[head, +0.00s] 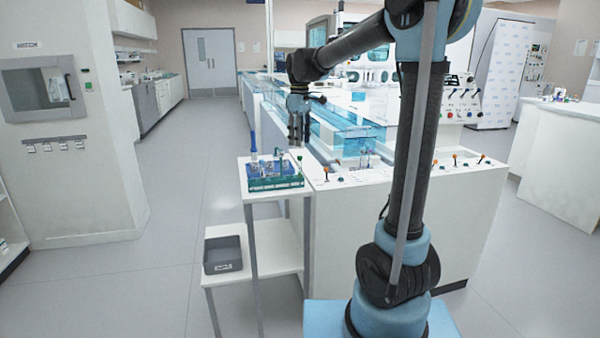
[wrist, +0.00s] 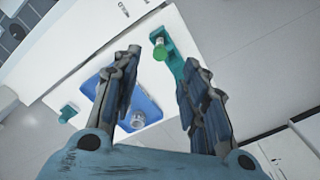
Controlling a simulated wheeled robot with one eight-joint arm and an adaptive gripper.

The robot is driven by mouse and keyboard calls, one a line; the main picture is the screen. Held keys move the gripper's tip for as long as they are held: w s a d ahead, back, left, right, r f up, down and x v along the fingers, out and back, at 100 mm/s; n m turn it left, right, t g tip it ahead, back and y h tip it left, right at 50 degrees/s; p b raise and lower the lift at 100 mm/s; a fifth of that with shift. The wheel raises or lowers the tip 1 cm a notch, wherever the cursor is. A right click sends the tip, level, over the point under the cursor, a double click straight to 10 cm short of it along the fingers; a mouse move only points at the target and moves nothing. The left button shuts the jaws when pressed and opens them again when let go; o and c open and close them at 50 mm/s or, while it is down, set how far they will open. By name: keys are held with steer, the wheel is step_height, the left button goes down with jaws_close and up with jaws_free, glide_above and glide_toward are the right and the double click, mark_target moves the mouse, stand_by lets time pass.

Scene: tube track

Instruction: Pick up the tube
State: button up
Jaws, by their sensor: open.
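A tube with a green cap (wrist: 160,49) stands at one end of a teal-green rack (wrist: 175,62) in the wrist view, seen beyond and between my fingertips. In the head view, the green rack (head: 275,184) with a blue part lies on a small white table, and several slim upright items stand in it, including one with a dark blue top (head: 253,142). My gripper (head: 298,143) hangs pointing down above the rack's right side. In the wrist view my gripper (wrist: 162,62) is open, with nothing between its fingers. Part of the rack is hidden behind the fingers.
A grey bin (head: 222,254) sits on a lower white shelf. A long white bench with a clear water-blue channel (head: 345,125) adjoins the table on the right. Small orange-handled valves (head: 327,170) stand along its near edge. The floor at left is clear.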

mark_target(300, 156)
steer(key=shift+f, duration=4.4)
jaws_close()
